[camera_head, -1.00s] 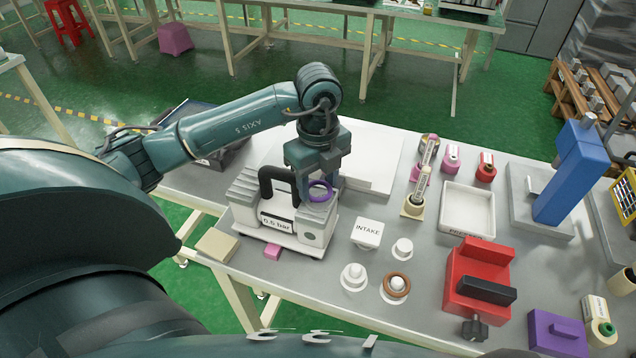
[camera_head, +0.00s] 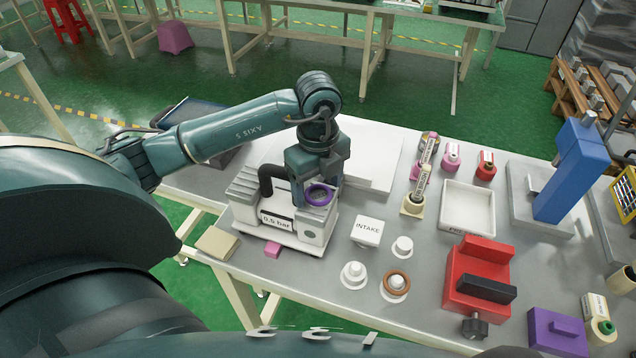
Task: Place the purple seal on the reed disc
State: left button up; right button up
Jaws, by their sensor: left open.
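The purple seal (camera_head: 320,201) is a ring lying nearly flat at the right end of the white pump-like unit (camera_head: 311,239), which has a "0.5 bar" display. A small dark greenish surface, perhaps the reed disc (camera_head: 319,191), shows inside the ring. I cannot tell if the seal is fully seated. My left gripper (camera_head: 317,182) is open, pointing down right above and behind the seal, with its fingers around or just beside it. The fingertips are partly hidden. My right gripper is not in view.
A black hooped handle (camera_head: 272,178) stands left of the gripper. In front are an INTAKE block (camera_head: 367,230), white pegs (camera_head: 354,273) and a brown ring (camera_head: 397,284) on one peg. A white tray (camera_head: 467,228), red clamp (camera_head: 478,278) and blue press (camera_head: 574,175) stand right.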

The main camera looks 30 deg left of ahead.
pick_arm(q)
notch_tip(320, 180, up, 12)
jog(key=shift+r, duration=0.15)
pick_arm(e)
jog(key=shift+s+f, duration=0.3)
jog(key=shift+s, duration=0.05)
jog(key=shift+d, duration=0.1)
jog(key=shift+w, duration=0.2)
